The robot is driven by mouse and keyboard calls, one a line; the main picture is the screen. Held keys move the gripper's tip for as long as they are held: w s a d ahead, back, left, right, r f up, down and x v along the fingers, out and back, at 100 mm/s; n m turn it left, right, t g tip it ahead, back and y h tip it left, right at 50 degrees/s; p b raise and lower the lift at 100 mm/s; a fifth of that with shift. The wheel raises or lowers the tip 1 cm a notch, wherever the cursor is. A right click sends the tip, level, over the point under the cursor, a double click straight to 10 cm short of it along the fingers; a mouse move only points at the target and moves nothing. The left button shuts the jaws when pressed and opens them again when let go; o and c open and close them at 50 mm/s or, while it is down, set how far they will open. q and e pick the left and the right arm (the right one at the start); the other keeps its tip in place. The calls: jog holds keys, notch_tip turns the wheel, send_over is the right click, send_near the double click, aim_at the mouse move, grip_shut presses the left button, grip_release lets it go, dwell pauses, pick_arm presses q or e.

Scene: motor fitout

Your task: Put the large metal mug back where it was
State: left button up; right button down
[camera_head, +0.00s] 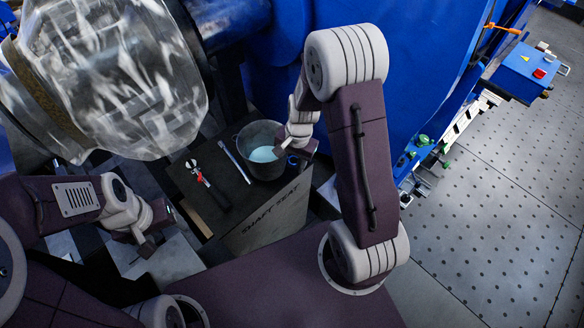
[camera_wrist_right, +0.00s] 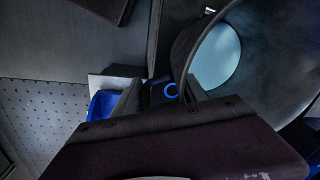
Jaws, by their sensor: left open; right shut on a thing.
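The large metal mug (camera_head: 262,138) is dark grey and upright, with a pale blue inside at the bottom. It is over the right part of the black-topped stand (camera_head: 228,204); I cannot tell whether it touches the top. My right gripper (camera_head: 291,148) is shut on the mug at its right side. In the right wrist view the mug (camera_wrist_right: 275,60) fills the upper right, close against one finger, and the exact grip point is hidden. My left gripper (camera_head: 146,246) is open and empty, left of and in front of the stand.
A red-and-black tool (camera_head: 208,186) and a thin light rod (camera_head: 234,163) lie on the stand left of the mug. The stand's front reads "SHAFT SEAT". A large plastic-wrapped part (camera_head: 110,75) hangs at upper left. A blue machine (camera_head: 425,70) stands behind.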

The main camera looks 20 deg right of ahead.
aim_at(292, 167)
jog(key=shift+f+b, duration=0.4)
jog(key=shift+f, duration=1.45)
jog(key=c, duration=0.6)
grip_release()
